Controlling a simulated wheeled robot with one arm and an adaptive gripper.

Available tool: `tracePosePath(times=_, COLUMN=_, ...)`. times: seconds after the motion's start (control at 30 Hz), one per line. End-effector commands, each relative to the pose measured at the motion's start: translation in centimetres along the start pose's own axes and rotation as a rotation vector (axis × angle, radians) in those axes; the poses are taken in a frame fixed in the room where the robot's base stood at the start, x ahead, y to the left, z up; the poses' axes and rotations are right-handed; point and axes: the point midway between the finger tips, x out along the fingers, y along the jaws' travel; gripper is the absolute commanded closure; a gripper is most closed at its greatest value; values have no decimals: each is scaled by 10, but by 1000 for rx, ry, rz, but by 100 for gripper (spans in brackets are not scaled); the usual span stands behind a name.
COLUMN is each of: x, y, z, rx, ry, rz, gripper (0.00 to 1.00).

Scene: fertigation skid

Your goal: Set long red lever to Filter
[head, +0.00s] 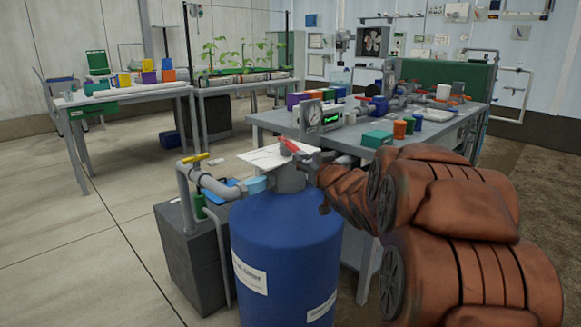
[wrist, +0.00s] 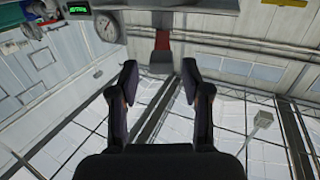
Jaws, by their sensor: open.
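The long red lever (head: 294,147) sits on top of the grey valve head (head: 288,178) of a blue tank (head: 285,255), above a white plate (head: 258,157). Any position marks on the plate are too small to read. In the wrist view my gripper (wrist: 160,78) is open, with nothing between its two dark fingers. A red piece (wrist: 162,42) shows ahead of the gap between the fingertips, apart from them; I cannot tell for sure that it is the lever. In the head view my arm reaches in from the right to beside the valve head, and its end is mostly hidden.
A yellow-handled valve (head: 194,158) on grey pipe stands left of the tank, over a dark grey box (head: 190,255). Behind is a bench (head: 270,122) with a round gauge (head: 311,114) and coloured blocks. The floor at left is open.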

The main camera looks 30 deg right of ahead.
Motion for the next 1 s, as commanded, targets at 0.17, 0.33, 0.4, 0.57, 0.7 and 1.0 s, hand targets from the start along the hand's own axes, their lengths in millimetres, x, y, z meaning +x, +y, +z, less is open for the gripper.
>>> tracePosePath(times=0.17, x=5, y=-1, z=4, rx=6, ry=44, rz=-28, gripper=52)
tracePosePath(times=0.33, x=14, y=-4, z=2, rx=5, ry=51, rz=-36, gripper=52)
tracePosePath(times=0.4, x=21, y=-5, z=2, rx=5, ry=51, rz=-38, gripper=52)
tracePosePath(times=0.57, x=42, y=-6, z=1, rx=4, ry=51, rz=-37, gripper=52)
tracePosePath(times=0.7, x=59, y=-6, z=3, rx=5, ry=47, rz=-35, gripper=52)
tracePosePath(times=1.0, x=79, y=-5, z=-1, rx=5, ry=49, rz=-33, gripper=52)
